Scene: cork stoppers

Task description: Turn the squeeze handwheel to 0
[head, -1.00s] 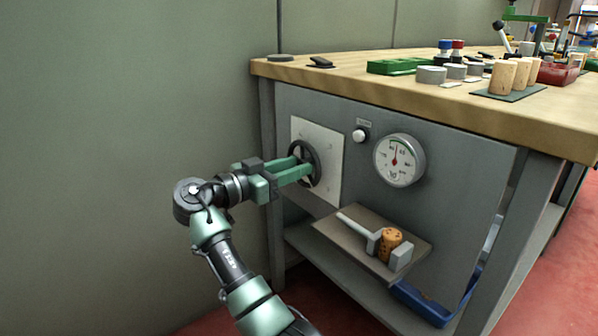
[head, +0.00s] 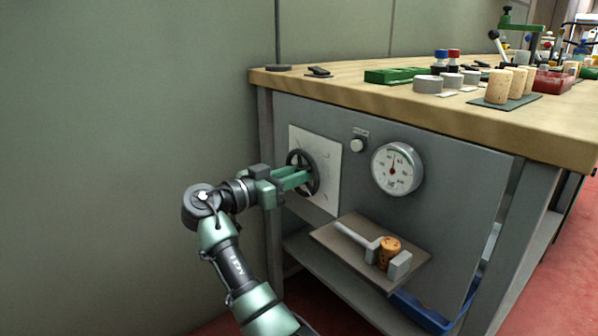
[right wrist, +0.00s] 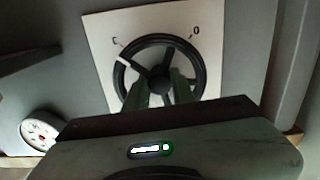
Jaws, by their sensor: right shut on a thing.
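The black handwheel (head: 315,171) sits on a white plate (head: 329,180) on the bench's grey side panel. My right gripper (head: 303,177) reaches it from the left, its green fingers shut on the wheel. In the right wrist view the handwheel (right wrist: 160,39) shows dark spokes and a white mark (right wrist: 121,63) on its left rim, a little below a plate letter like "C" (right wrist: 115,41). An "O" or "0" (right wrist: 196,30) stands at upper right. The fingers overlap the wheel's lower middle; the exact contact is partly hidden. My left gripper is out of view.
A round gauge (head: 397,168) and a small knob (head: 358,145) are right of the plate. Below, a shelf (head: 335,238) holds a cork (head: 389,247) between grey jaws. The wooden benchtop (head: 440,103) overhangs the panel. The wall stands close at left.

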